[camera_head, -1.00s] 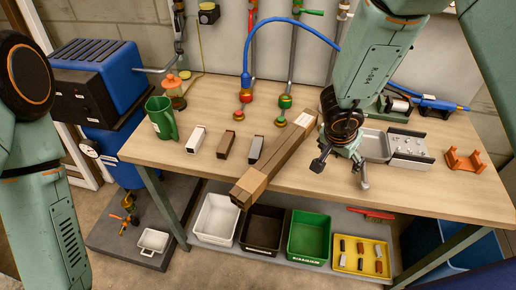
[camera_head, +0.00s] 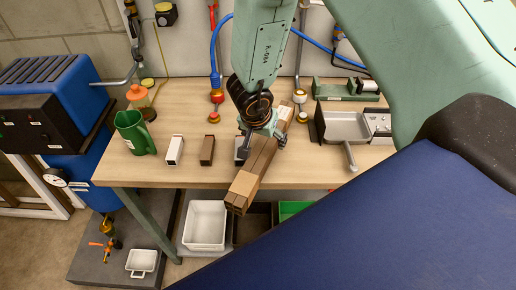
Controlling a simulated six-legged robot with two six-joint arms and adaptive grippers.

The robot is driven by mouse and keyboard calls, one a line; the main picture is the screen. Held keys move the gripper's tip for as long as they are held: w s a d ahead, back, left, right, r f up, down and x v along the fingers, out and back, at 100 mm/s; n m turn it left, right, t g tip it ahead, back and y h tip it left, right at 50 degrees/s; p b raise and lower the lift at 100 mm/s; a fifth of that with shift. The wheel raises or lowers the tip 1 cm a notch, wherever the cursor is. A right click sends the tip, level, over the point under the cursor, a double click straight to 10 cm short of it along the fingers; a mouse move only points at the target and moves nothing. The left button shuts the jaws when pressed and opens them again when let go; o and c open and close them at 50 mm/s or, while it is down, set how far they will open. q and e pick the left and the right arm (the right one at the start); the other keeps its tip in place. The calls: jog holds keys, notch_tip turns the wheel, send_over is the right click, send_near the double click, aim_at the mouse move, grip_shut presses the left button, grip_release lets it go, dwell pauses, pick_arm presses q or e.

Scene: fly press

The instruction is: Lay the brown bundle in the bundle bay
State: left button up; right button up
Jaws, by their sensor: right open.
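The brown bundle (camera_head: 245,187), a long squared package with a lighter band, lies aslant on the workbench (camera_head: 170,115). Its near end juts over the front edge, and its far end shows behind my right gripper. My right gripper (camera_head: 262,146) is open, pointing down over the bundle's middle, with fingers towards either side of it. I cannot tell whether they touch it. My left gripper is out of view. I cannot make out which place is the bundle bay.
A white block (camera_head: 174,150) and a brown block (camera_head: 207,150) stand left of the bundle, beside a green jug (camera_head: 133,133). A grey tray (camera_head: 346,126) lies to the right. A white bin (camera_head: 206,225) stands below. The lower right is blocked from sight.

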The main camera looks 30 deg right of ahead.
aim_at(265, 144)
jog(key=x, duration=0.3)
jog(key=b+x, duration=0.1)
jog(key=x, duration=0.3)
jog(key=shift+w+a, duration=0.2)
jog(key=shift+d+f, duration=0.1)
jog(key=shift+s, duration=0.15)
jog(key=shift+c, duration=0.2)
jog(key=shift+w, duration=0.2)
jog(key=c, duration=0.5)
jog(key=shift+s, duration=0.1)
jog(key=c, duration=1)
grip_shut()
